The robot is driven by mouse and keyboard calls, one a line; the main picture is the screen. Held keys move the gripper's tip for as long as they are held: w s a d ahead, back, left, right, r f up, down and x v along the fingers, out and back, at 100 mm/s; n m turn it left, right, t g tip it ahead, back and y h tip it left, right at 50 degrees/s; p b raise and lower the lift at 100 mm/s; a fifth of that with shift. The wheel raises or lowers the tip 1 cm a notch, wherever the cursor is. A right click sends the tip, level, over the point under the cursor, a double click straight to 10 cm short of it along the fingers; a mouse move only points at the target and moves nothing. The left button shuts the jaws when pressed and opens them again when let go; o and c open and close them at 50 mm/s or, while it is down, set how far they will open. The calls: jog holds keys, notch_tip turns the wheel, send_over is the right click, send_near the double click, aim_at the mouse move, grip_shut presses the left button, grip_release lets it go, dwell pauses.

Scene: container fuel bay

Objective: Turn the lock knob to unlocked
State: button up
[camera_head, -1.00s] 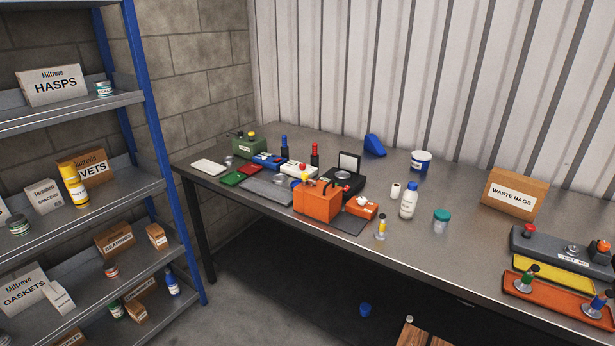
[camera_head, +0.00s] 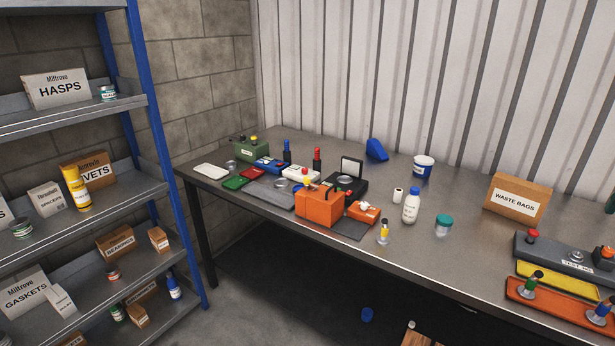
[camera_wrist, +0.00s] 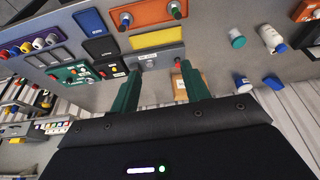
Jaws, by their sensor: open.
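No part that I can surely call the lock knob stands out. An orange box (camera_head: 320,209) on the bench has small dark and orange fittings on top, too small to read. A grey test-jig box (camera_head: 563,253) at the right carries a red knob (camera_head: 532,235), a round metal part and an orange part. The wrist view shows a grey box (camera_wrist: 156,57), which looks like the same one, beyond my gripper (camera_wrist: 161,72). My gripper's two green fingers are apart with nothing between them. Its distance from the box is hard to judge.
A yellow tray (camera_head: 558,279) and an orange tray with upright handles (camera_head: 560,303) lie before the grey box. A waste-bags carton (camera_head: 517,198), a white bottle (camera_head: 411,207) and a teal-lidded jar (camera_head: 443,225) stand on the bench. Shelving (camera_head: 120,194) is at the left.

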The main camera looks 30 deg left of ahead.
jog(key=w+a+r+n+g, duration=0.1)
jog(key=w+a+r, duration=0.3)
jog(key=w+a, duration=0.7)
jog(key=w+a+r+n+g, duration=0.1)
jog(key=w+a+r, duration=0.45)
jog(key=a, duration=0.95)
jog(key=w+a+f, duration=0.2)
jog(key=a, duration=0.9)
jog(key=w+a+f, duration=0.3)
jog(key=a, duration=0.7)
jog(key=g, duration=0.2)
send_over(307, 178)
notch_tip(307, 178, down, 15)
jog(key=shift+n, duration=0.3)
notch_tip(307, 178, down, 11)
jog(key=shift+w+r, duration=0.1)
jog(key=shift+c, duration=0.3)
jog(key=c, duration=0.9)
